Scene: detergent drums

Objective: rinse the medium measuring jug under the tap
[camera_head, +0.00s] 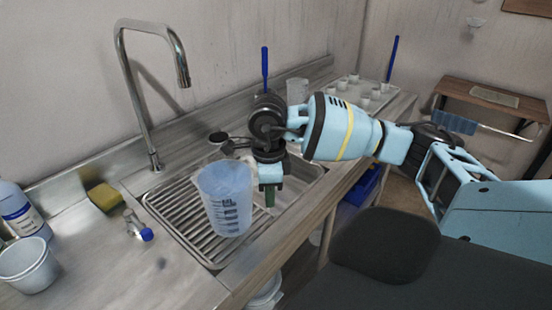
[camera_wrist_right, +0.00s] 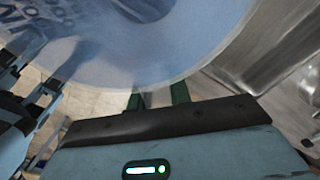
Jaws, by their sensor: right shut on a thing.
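A translucent bluish measuring jug with dark printed markings (camera_head: 226,200) is in front of the ribbed drainer in the head view, upright or slightly tilted. My right gripper (camera_head: 269,194) is at its right side, shut on it. In the wrist view the jug (camera_wrist_right: 150,45) fills the top, and the green fingertips (camera_wrist_right: 158,96) reach to its edge; the exact grip is hidden. The tall metal tap (camera_head: 148,100) stands at the back, its spout above and left of the jug. No water shows. The sink basin (camera_head: 305,178) is partly hidden by my arm. My left gripper is out of view.
A yellow sponge (camera_head: 104,197), a blue-capped small item (camera_head: 139,227), a labelled bottle (camera_head: 22,212) and a white tub (camera_head: 27,266) are on the left counter. A clear container (camera_head: 297,91) and a tray of small cups (camera_head: 362,92) stand behind my arm.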

